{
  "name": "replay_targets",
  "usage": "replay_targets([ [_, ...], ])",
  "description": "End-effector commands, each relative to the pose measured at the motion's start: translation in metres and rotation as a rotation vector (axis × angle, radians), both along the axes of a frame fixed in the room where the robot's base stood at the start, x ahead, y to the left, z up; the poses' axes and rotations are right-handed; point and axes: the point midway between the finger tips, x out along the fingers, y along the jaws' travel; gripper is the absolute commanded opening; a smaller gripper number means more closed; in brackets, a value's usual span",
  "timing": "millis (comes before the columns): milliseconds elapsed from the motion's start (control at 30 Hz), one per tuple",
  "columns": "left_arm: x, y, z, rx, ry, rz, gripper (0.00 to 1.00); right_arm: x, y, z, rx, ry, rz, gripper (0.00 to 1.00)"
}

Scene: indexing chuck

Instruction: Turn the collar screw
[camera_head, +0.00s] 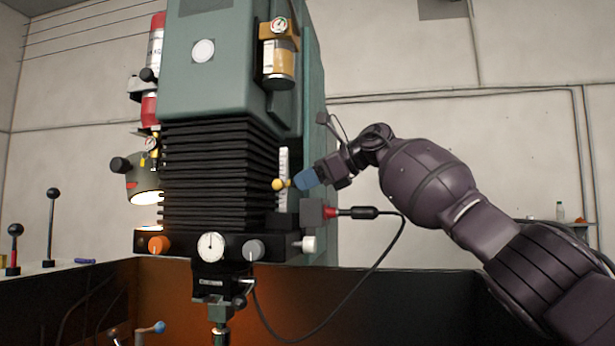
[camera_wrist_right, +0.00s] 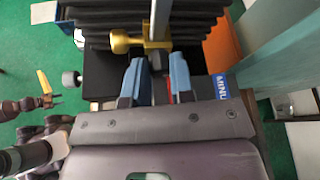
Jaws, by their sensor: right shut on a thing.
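The yellow collar screw (camera_head: 279,185) sticks out beside the machine's black bellows in the head view. The right wrist view shows its round gold knob (camera_wrist_right: 121,41) and a gold collar on a grey rod (camera_wrist_right: 160,17). My right gripper (camera_head: 304,180) reaches in from the right, its blue fingers at the yellow part. In the wrist view its fingers (camera_wrist_right: 158,70) are close together at the collar, with the knob up and to the left. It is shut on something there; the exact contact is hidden. My left gripper is not in the head view.
The green machine column (camera_head: 210,70) fills the middle. A dial (camera_head: 211,246) and knobs sit below the bellows (camera_head: 218,165). A black cable (camera_head: 372,268) hangs below my right arm from a plug. Levers stand at the left. Space right of the machine above my arm is clear.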

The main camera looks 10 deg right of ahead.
Motion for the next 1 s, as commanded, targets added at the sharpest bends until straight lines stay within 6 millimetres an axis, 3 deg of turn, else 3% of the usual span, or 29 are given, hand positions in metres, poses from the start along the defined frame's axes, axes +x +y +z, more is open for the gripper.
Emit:
replay_targets([
  [100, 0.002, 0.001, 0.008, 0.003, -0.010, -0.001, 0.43, -0.002, 0.000, 0.007, 0.023, 0.064, -0.003, 0.00],
  [267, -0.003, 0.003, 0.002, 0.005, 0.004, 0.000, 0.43, 0.001, 0.000, 0.004, 0.058, 0.172, -0.003, 0.00],
  [567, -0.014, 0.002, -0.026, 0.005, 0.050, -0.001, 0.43, 0.008, -0.001, -0.008, 0.112, 0.345, -0.001, 0.00],
  [1000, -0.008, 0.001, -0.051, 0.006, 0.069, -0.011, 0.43, 0.009, -0.002, -0.007, 0.159, 0.493, -0.002, 0.00],
])
